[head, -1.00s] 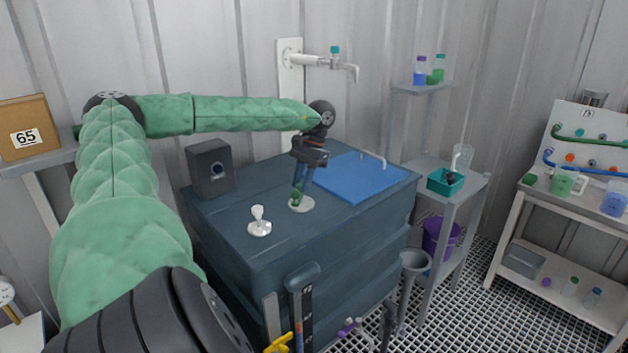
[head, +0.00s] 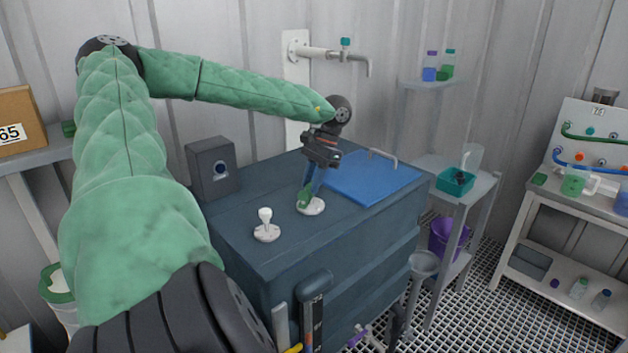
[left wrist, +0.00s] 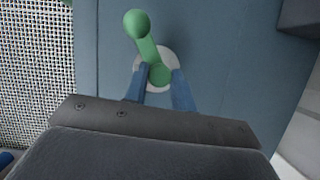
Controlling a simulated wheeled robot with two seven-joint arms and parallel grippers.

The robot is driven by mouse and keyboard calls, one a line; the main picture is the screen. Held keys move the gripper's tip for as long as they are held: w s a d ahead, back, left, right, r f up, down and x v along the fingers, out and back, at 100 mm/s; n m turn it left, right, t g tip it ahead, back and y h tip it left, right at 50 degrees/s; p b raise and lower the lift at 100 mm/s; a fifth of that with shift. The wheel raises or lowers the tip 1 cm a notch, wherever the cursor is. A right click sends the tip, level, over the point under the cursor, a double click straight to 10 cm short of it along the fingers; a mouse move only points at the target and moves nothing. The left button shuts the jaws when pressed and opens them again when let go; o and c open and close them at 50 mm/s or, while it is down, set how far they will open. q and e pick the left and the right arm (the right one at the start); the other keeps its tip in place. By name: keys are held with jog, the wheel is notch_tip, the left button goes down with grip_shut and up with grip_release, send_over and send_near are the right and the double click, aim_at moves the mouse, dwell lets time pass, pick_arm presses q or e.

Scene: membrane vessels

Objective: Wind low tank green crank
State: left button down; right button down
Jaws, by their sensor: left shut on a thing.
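The low tank (head: 290,245) is a dark blue box with a flat top. The green crank (head: 304,196) sits on a white round base (head: 315,208) on that top; in the left wrist view the crank (left wrist: 147,45) has a round knob pointing up and slightly left. My left gripper (head: 314,186) reaches down from above, its blue fingers on either side of the crank's hub end in the left wrist view (left wrist: 158,82). It is shut on the crank. The fingers partly hide the crank in the head view. My right gripper is not in view.
A white knob (head: 265,225) stands on the tank top to the left of the crank. A dark box (head: 212,170) stands behind it. A blue lid with a handle (head: 372,176) lies to the right. A white tap (head: 340,55) hangs on the wall behind.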

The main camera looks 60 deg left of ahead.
pick_arm(q)
jog(key=shift+w+a+r, duration=0.1)
jog(key=shift+a+r, duration=0.05)
jog(key=shift+r, duration=0.05)
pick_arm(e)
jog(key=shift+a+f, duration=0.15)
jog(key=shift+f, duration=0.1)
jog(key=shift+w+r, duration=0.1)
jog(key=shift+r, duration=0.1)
pick_arm(q)
jog(key=c, duration=1.3)
grip_release()
jog(key=shift+f, duration=0.1)
jog(key=shift+o, duration=0.8)
jog(key=shift+f, duration=0.1)
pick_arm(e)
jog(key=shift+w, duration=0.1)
pick_arm(q)
jog(key=b+v, duration=0.1)
jog(key=v, duration=0.6)
jog(key=shift+w+r, duration=0.2)
jog(key=shift+r, duration=0.15)
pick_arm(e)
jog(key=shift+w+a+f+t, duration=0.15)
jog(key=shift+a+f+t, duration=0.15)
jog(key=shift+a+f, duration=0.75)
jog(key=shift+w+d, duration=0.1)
